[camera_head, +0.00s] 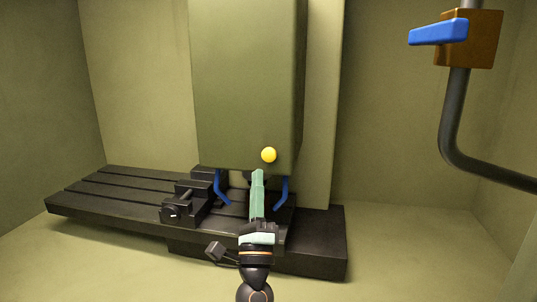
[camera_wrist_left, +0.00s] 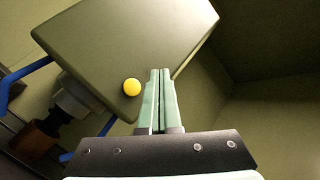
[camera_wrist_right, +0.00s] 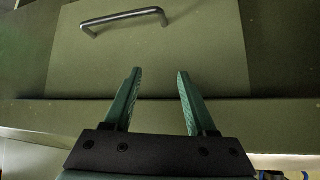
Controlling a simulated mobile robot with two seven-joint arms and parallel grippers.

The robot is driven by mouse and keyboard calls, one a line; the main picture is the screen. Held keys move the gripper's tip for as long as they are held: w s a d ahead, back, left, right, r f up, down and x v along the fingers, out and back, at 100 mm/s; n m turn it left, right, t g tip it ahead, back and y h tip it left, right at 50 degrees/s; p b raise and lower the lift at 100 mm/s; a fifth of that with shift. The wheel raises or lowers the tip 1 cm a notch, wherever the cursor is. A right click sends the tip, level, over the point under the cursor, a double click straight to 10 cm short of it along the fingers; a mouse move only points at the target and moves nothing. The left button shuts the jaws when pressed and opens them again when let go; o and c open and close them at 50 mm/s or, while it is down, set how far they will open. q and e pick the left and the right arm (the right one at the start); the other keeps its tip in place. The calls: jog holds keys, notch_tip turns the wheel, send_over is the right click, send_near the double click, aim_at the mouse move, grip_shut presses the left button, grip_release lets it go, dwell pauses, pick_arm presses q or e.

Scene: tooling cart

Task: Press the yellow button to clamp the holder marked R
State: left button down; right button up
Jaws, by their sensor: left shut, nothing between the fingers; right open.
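The yellow button (camera_head: 269,155) is a small round knob low on the front face of the green-grey spindle housing (camera_head: 245,80). It also shows in the left wrist view (camera_wrist_left: 132,87), left of the fingertips. My left gripper (camera_head: 258,174) is shut and empty, its fingertips just below and slightly left of the button in the head view. A gap shows between them in the left wrist view. The holder is mostly hidden behind my left gripper; a grey and brown cylindrical part (camera_wrist_left: 70,100) shows under the housing in the left wrist view. No R marking is readable. My right gripper (camera_wrist_right: 156,72) is open and empty.
A black slotted table (camera_head: 110,200) with a vise (camera_head: 190,197) lies below the housing. Blue bent pipes (camera_head: 281,193) hang on both sides under it. A dark pipe with a blue lever (camera_head: 438,33) is at upper right. A panel with a handle (camera_wrist_right: 122,17) faces my right gripper.

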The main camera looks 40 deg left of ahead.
aim_at(269, 155)
pick_arm(q)
jog(key=shift+s, duration=0.1)
jog(key=w+a+b, duration=0.2)
jog(key=w+a, duration=0.2)
jog(key=w, duration=0.3)
jog(key=shift+w, duration=0.4)
jog(key=shift+a, duration=0.1)
dwell(1.6)
jog(key=shift+w+a+b, duration=0.2)
jog(key=shift+w+b, duration=0.2)
jog(key=shift+b, duration=0.3)
